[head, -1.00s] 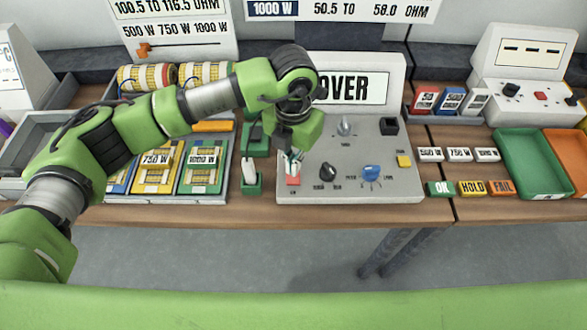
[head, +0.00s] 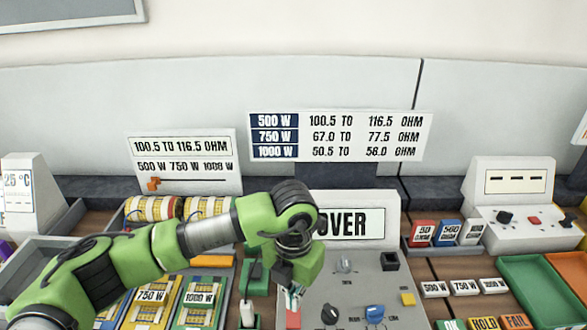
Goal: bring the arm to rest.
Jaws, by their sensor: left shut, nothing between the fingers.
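My left arm comes in from the left, and my left gripper (head: 293,295) points down over the left part of the grey meter panel (head: 352,288). Its fingers are shut with nothing visible between them, just above the red button (head: 293,318). I cannot tell whether the fingertips touch the button. The meter's display (head: 348,224) reads "OVER", its left end hidden by my wrist. My right gripper is not in view.
Left of the panel are a green holder with a white-handled probe (head: 247,313) and trays of wattage cards (head: 200,298). Coils (head: 153,208) lie behind my arm. Right are colored blocks (head: 447,232), label tiles (head: 464,287) and a green tray (head: 540,285). A limits sign (head: 338,136) stands behind.

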